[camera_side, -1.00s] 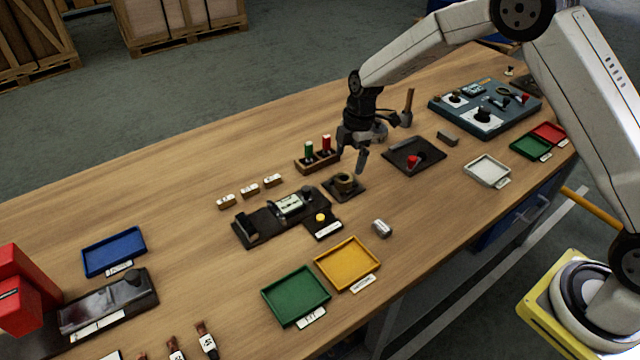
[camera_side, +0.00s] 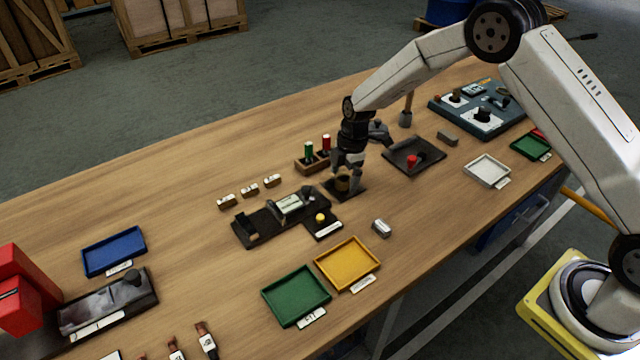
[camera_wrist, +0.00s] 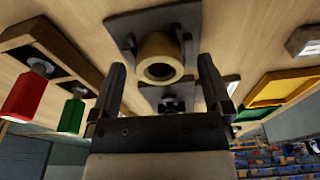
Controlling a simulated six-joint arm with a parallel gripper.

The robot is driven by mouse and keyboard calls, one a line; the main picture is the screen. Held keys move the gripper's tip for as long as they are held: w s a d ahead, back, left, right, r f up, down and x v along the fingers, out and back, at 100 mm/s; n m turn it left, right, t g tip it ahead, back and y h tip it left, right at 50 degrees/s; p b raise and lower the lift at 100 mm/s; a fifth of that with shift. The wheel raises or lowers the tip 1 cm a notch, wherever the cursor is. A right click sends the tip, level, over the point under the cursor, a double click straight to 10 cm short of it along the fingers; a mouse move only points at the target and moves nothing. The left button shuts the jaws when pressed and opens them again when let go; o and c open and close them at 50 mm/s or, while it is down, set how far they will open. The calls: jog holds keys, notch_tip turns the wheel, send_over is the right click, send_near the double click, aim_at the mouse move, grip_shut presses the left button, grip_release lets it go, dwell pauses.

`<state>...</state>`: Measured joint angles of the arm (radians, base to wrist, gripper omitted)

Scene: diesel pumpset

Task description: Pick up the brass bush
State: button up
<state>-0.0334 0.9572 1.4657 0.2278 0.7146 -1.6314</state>
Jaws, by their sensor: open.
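The brass bush (camera_side: 342,185) is a short, dull brass-coloured hollow cylinder standing on a dark square base plate (camera_side: 358,190) on the table. In the wrist view the bush (camera_wrist: 160,58) shows its round open end, and its plate (camera_wrist: 124,24) lies behind it. My gripper (camera_side: 347,177) is over the bush in the side view and partly hides it. In the wrist view my gripper (camera_wrist: 160,78) has its two fingers apart, one on each side of the bush's line, with gaps to it. Nothing is held.
A wooden block with a green and a red plug (camera_side: 326,146) stands close behind the bush. A dark fixture (camera_side: 270,225) is to its left. A dark tray with a red knob (camera_side: 432,154) is to the right. Yellow (camera_side: 347,264) and green (camera_side: 296,296) trays lie in front.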

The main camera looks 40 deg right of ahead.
dwell(0.4)
grip_shut()
jog(key=shift+r, duration=0.2)
jog(key=shift+r, duration=0.6)
jog(key=s+d+r, duration=0.1)
jog(key=s+r, duration=1)
jog(key=s, duration=0.3)
jog(key=shift+r, duration=0.2)
